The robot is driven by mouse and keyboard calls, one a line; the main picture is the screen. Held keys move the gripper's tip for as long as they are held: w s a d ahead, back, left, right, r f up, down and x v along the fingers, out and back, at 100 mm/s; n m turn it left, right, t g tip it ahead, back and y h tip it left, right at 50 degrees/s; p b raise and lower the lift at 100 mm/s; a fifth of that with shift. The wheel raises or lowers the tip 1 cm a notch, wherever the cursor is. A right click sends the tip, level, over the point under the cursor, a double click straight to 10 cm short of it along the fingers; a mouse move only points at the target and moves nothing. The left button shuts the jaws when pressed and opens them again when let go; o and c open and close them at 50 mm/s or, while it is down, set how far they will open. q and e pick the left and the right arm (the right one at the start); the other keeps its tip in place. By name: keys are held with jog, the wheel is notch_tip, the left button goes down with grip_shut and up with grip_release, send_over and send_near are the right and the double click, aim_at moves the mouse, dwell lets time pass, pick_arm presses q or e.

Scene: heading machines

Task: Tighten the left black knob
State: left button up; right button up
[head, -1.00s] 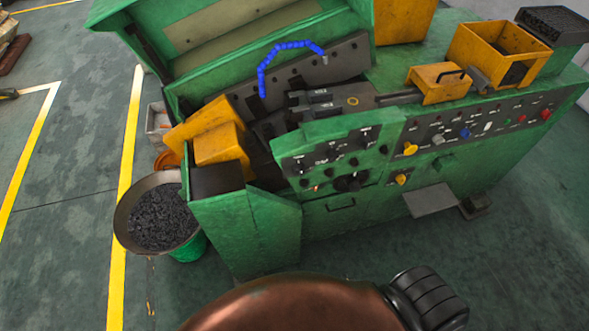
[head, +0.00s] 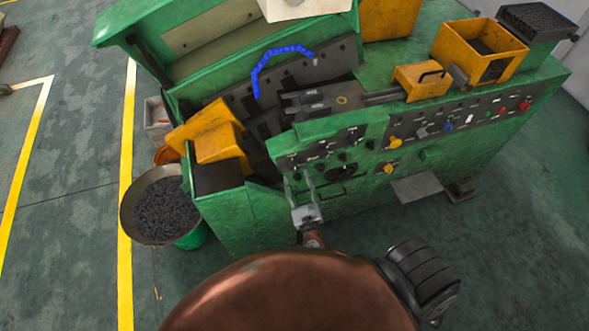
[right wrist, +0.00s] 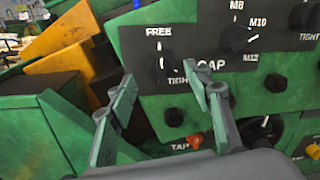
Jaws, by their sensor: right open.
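The black control panel (head: 318,146) is on the front of the green machine. In the right wrist view, the left black knob (right wrist: 163,73) lies between the printed words FREE and TIGHT, left of another black knob (right wrist: 236,39) marked M8, M10 and M12. My right gripper (head: 300,174) is in front of the panel's lower left part. Its two fingers are apart and empty in the right wrist view (right wrist: 160,77), with the left knob seen in the gap between the fingertips. I cannot tell how far the tips are from the panel. My left gripper is not in view.
The green machine (head: 250,214) has yellow guards (head: 217,143) and a blue hose (head: 276,53). A pan of dark parts (head: 160,205) stands at its left. More knobs (right wrist: 275,83) surround the left knob. A grey step plate (head: 416,187) juts out at lower right.

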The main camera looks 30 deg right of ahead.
aim_at(294, 171)
jog(key=shift+p+x, duration=0.45)
jog(key=shift+x, duration=1.75)
jog(key=c, duration=1.1)
